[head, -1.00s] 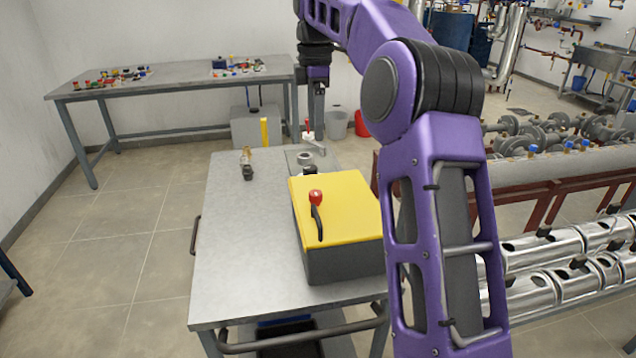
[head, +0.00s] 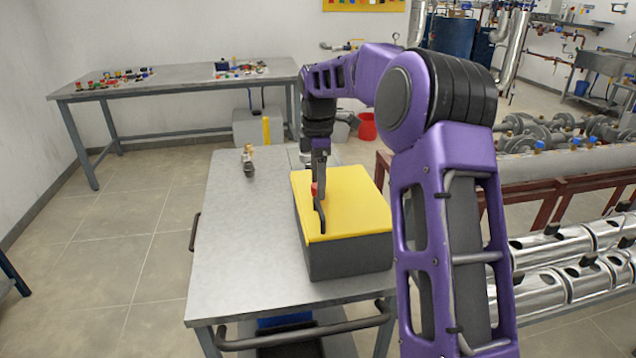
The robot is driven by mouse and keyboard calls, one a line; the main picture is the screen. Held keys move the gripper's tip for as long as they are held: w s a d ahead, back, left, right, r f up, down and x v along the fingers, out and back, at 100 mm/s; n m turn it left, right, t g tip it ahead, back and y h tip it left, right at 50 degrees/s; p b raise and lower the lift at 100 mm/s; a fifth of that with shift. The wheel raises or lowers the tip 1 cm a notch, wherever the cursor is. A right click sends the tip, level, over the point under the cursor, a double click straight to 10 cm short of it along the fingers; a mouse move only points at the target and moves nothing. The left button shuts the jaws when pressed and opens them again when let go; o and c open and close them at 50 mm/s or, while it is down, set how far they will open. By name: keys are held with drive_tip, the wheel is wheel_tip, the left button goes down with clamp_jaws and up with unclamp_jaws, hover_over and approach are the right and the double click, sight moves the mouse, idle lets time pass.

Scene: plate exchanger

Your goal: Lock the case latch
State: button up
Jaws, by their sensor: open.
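The case (head: 350,250) is a dark grey box with a yellow lid (head: 360,205), and it sits on the right side of a metal cart (head: 225,265). A red knob (head: 315,189) and a black bent handle (head: 320,218) are on the left part of the lid; I take these for the latch. My gripper (head: 318,180) points down right at the red knob and hides part of it. It is open. I cannot tell whether its fingers touch the knob.
A small brass and black fitting (head: 249,162) stands on the cart's far left, with bare cart top around it. A workbench (head: 180,80) with small parts stands at the back left. Steel pipe covers (head: 570,260) lie at the right.

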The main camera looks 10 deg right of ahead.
clamp_jaws()
idle(0.4)
drive_tip(key=shift+m+p, duration=0.3)
drive_tip(key=shift+p, duration=0.05)
drive_tip(key=m+p, duration=0.2)
drive_tip(key=shift+r+m, duration=0.15)
drive_tip(key=shift+m, duration=0.15)
drive_tip(key=m+p, duration=0.2)
drive_tip(key=m, duration=0.2)
drive_tip(key=shift+m, duration=0.3)
drive_tip(key=m, duration=0.5)
drive_tip(key=shift+m, duration=2.5)
